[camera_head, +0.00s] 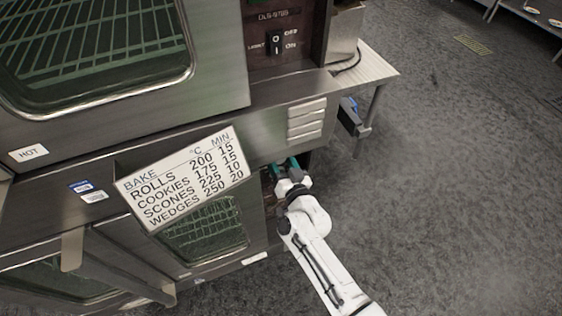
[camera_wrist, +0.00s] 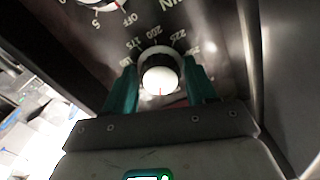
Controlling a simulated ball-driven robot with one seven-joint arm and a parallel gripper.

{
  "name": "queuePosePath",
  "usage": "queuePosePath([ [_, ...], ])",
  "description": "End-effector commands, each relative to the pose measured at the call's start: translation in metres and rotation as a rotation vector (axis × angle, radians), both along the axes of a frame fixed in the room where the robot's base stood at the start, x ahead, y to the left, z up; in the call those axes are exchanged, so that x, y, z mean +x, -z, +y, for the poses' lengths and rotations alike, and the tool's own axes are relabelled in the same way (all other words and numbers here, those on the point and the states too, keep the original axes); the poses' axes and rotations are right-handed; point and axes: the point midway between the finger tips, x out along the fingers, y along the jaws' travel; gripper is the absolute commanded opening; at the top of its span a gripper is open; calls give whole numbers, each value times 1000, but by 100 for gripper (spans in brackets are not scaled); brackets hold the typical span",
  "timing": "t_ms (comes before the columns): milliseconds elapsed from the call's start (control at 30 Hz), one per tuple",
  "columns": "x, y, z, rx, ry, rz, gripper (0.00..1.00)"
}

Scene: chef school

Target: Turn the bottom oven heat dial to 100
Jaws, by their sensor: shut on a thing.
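The bottom oven heat dial (camera_wrist: 161,80) is a round knob with a white face, a dark rim and a red line. Its red line points toward the bottom of the wrist view. Numbers such as 175, 200 and 225 show around its far side; the 100 mark cannot be made out. My gripper (camera_wrist: 160,88) has its green fingers on either side of the dial, shut on it. In the head view my gripper (camera_head: 287,168) is at the lower oven's control panel, under the steel ledge, and the dial is hidden there.
A second white dial (camera_wrist: 100,5), marked OFF and 5, sits close by on the panel. The upper oven's power switch (camera_head: 276,43) is above. A bake chart (camera_head: 183,178) hangs over the lower oven doors. A steel side table (camera_head: 372,68) stands beyond; floor at right is clear.

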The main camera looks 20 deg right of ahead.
Motion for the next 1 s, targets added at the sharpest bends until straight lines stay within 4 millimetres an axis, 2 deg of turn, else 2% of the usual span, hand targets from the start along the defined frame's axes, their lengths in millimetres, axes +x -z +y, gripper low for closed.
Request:
queuePosePath([
  [500, 0, 1, 0, 403, 1, 0, 26],
  [1000, 0, 1, 0, 525, 1, 1, 26],
])
